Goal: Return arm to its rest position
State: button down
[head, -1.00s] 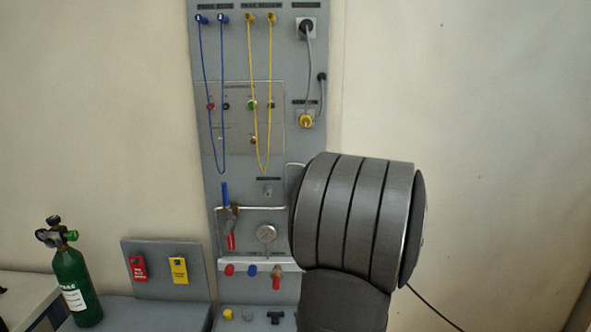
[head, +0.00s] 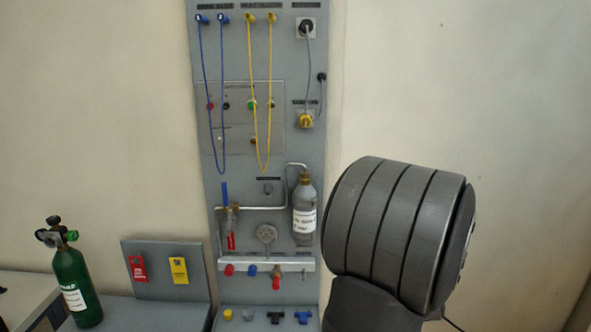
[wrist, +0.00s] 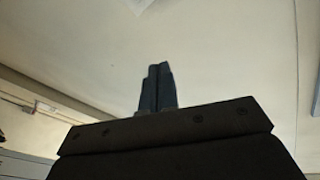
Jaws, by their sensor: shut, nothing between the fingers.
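My gripper (wrist: 157,88) shows in the wrist view with its two dark fingers together and nothing between them. It points at bare wall and ceiling, clear of any object. In the head view the gripper itself is out of sight; a thick grey ribbed link of my arm fills the lower right, to the right of the trainer panel (head: 213,172). The tall grey panel stands upright against the wall and carries blue and yellow cords, valves, a gauge (head: 267,234) and a grey bottle (head: 304,212) with a white label.
A green cylinder (head: 75,285) stands at the lower left. Beside it, a small grey board (head: 159,262) holds a red tag (head: 138,269) and a yellow tag (head: 179,270). Several small fittings lie below the panel's white rail (head: 240,266). The wall right of the panel is bare.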

jog(key=s+d+f+n+g+y, duration=0.2)
jog(key=s+f+n+y, duration=0.2)
jog(key=n, duration=0.4)
jog(key=shift+s+y, duration=0.3)
jog(key=shift+s, duration=0.3)
jog(key=c, duration=1.6)
grip_release()
jog(key=shift+w+a+r, duration=0.1)
jog(key=shift+w+r, duration=0.1)
jog(key=shift+w, duration=0.05)
jog(key=o, duration=1.5)
jog(key=w+a+r+h, duration=0.1)
jog(key=w+a+r+m+g+h, duration=0.1)
jog(key=a+h, duration=0.1)
jog(key=w+a+r+m+h, duration=0.1)
jog(key=shift+a+r+h, duration=0.15)
jog(key=shift+r+h, duration=0.25)
jog(key=shift+c, duration=0.2)
jog(key=shift+o, duration=0.7)
jog(key=a+m+g, duration=0.1)
jog(key=a+g, duration=0.2)
jog(key=a, duration=0.4)
jog(key=shift+s+a+f+m, duration=0.4)
jog(key=shift+s+f, duration=0.05)
jog(key=x, duration=1)
